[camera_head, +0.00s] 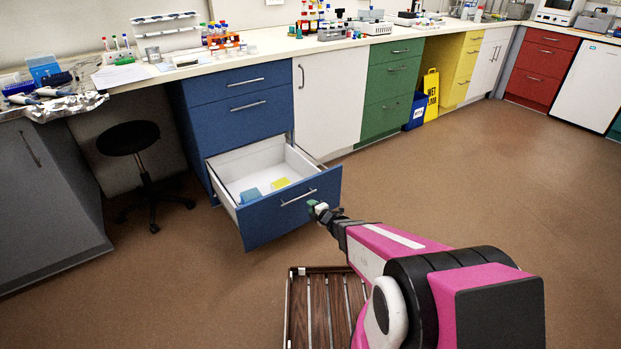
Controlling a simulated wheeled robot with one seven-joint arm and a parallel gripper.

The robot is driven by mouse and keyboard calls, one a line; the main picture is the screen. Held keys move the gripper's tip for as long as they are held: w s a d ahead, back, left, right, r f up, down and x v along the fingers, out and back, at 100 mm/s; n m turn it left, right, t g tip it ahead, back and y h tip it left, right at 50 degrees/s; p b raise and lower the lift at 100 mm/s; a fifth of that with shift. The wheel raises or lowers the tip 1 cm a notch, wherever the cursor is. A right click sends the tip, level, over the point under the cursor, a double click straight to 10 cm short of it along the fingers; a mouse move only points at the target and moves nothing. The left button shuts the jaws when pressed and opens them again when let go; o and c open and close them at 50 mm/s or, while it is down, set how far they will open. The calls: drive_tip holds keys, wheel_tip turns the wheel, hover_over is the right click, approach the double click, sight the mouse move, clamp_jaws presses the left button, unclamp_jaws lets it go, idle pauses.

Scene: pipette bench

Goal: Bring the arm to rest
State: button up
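My arm, pink and black, reaches up from the lower right of the head view. My gripper (319,209) is at its far end, small in the picture, close in front of the open blue drawer's right side. I cannot tell whether its fingers are open or shut, or whether it touches the drawer handle. The blue drawer (292,213) is pulled out from the lower part of the blue cabinet. Inside it lie a light blue item (250,195) and a yellow item (281,183).
A slatted wooden rack (329,310) is below my arm. A black stool (129,138) stands left of the drawer. The benchtop (272,48) carries bottles and lab ware. A yellow sign (431,95) and blue bin (416,111) stand by the cabinets. The brown floor (500,190) at right is clear.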

drive_tip(key=s+d+r+m+g+h, duration=0.35)
drive_tip(key=d+r+m+h, duration=0.6)
drive_tip(key=d+m, duration=0.45)
drive_tip(key=s+r+m+g, duration=0.4)
drive_tip(key=s+m, duration=0.1)
drive_tip(key=s, duration=0.3)
drive_tip(key=s+d+r+m+g, duration=0.1)
drive_tip(key=s+r+m+g, duration=0.4)
drive_tip(key=s, duration=0.4)
drive_tip(key=shift+d+r+m+y, duration=0.15)
drive_tip(key=shift+d+m+y, duration=0.1)
drive_tip(key=shift+m+y, duration=0.15)
